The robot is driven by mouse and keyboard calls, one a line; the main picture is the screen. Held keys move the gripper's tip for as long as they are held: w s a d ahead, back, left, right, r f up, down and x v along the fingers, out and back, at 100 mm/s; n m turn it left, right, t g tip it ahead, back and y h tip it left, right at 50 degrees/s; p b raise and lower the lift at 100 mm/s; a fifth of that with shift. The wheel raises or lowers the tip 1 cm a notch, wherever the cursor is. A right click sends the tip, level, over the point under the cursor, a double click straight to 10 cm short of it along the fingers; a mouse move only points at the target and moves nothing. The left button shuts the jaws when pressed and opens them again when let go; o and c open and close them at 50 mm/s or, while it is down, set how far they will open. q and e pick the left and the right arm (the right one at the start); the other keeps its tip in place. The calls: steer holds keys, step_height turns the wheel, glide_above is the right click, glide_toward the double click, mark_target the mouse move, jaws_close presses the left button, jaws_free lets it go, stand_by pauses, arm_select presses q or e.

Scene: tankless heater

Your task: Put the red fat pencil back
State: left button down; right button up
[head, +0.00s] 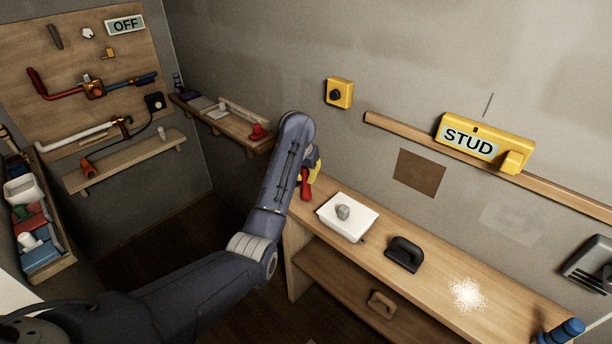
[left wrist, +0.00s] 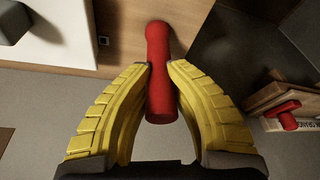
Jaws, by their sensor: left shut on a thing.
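The red fat pencil (head: 305,187) is at the left end of the wooden bench (head: 440,285). It also shows in the left wrist view (left wrist: 159,75) as a thick red rod with a rounded knob end. My left gripper (left wrist: 160,72) has its yellow ribbed fingers shut on the pencil, one on each side. In the head view my left gripper (head: 313,172) is partly hidden behind my own arm. The pencil's knob end lies over the wood in the wrist view; I cannot tell whether it touches. My right gripper is not in view.
A white box with a grey block (head: 343,212) stands right of the pencil. A black-handled tool (head: 404,253) and white powder (head: 466,294) are farther right. A wall shelf with a red object (head: 258,132) is behind left. A yellow STUD device (head: 470,143) sits on a wall rail.

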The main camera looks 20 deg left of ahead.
arm_select(q)
steer(key=shift+f, duration=0.45)
steer(key=c, duration=1.3)
jaws_free()
steer(key=shift+r, duration=0.15)
steer(key=v, duration=1)
steer(key=shift+d+r, duration=0.1)
steer(key=shift+r, duration=0.05)
steer(key=shift+v, duration=0.75)
